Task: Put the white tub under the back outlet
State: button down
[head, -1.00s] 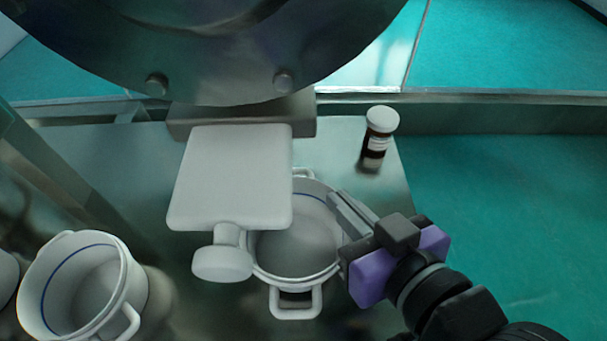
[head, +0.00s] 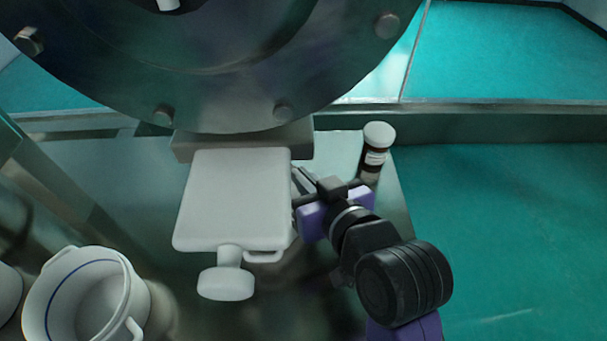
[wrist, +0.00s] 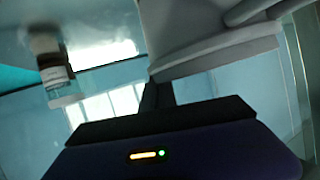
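The white tub is mostly hidden beneath the flat pale outlet (head: 235,198) under the steel sieve drum; in the head view only its front handle (head: 265,257) shows below the outlet's front edge. My gripper (head: 303,182) is at the right side of the outlet, its fingertips partly hidden. In the wrist view the pale wall of the tub (wrist: 195,30) fills the upper middle, and the dark fingers meet its rim. The fingers look shut on the rim. I cannot tell exactly how the tub sits below the outlet opening.
A second white tub (head: 62,285) with a blue line inside stands at the lower left. A brown bottle with a white cap (head: 378,135) stands close behind my gripper, and shows in the wrist view (wrist: 52,68). The sieve drum (head: 225,75) hangs over the back.

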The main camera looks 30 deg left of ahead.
jog(key=c, duration=2.1)
grip_release()
jog(key=shift+f, duration=0.15)
jog(key=o, duration=0.4)
jog(key=shift+d+r, duration=0.1)
jog(key=shift+r, duration=0.1)
jog(key=b+v, duration=0.1)
jog(key=v, duration=1)
jog(key=shift+s+d+r, duration=0.15)
jog(key=shift+s+d, duration=0.1)
